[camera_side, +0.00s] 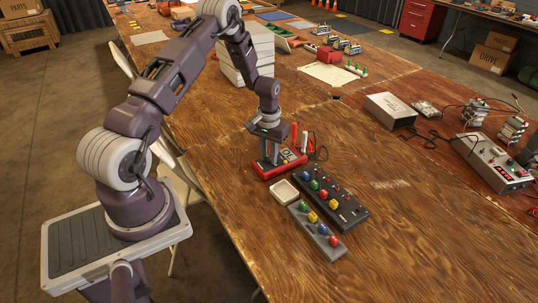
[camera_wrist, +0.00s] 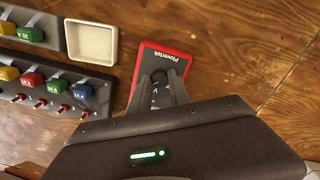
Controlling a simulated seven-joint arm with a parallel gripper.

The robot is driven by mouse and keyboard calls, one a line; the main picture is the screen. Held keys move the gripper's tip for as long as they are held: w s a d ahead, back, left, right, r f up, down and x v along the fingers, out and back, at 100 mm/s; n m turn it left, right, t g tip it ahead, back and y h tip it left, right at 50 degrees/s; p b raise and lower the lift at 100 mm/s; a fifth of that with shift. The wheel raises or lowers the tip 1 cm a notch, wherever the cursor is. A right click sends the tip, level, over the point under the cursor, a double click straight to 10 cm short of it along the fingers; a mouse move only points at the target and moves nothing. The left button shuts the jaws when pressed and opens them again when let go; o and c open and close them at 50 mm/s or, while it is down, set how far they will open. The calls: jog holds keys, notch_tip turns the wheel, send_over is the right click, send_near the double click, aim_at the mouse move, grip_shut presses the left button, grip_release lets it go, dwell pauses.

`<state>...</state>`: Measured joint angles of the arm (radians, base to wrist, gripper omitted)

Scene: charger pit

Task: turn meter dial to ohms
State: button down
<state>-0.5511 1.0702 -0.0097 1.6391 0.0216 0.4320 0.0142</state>
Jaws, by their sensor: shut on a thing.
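The meter is a red-edged, dark-faced box marked "Plovertek"; it lies flat on the wooden table in the side view (camera_side: 270,171) and shows below my gripper in the wrist view (camera_wrist: 165,58). Its dial (camera_wrist: 160,78) is mostly hidden between my fingers, so I cannot read where it points. My gripper (camera_side: 271,160) is directly over the meter, pointing down, with its fingers shut on the dial. The fingers also show in the wrist view (camera_wrist: 160,92).
An empty cream tray (camera_side: 284,192) lies beside the meter. A black panel (camera_side: 332,197) and a grey strip (camera_side: 317,230) with coloured fuses are in front of it. Red and white probes (camera_side: 297,138) with cables stand just behind.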

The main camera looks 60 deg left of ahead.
aim_at(269, 158)
jog(key=shift+m, duration=1.5)
jog(key=c, duration=1.2)
grip_release()
jog(key=shift+r, duration=0.1)
notch_tip(269, 158, up, 7)
jog(key=shift+f, duration=0.1)
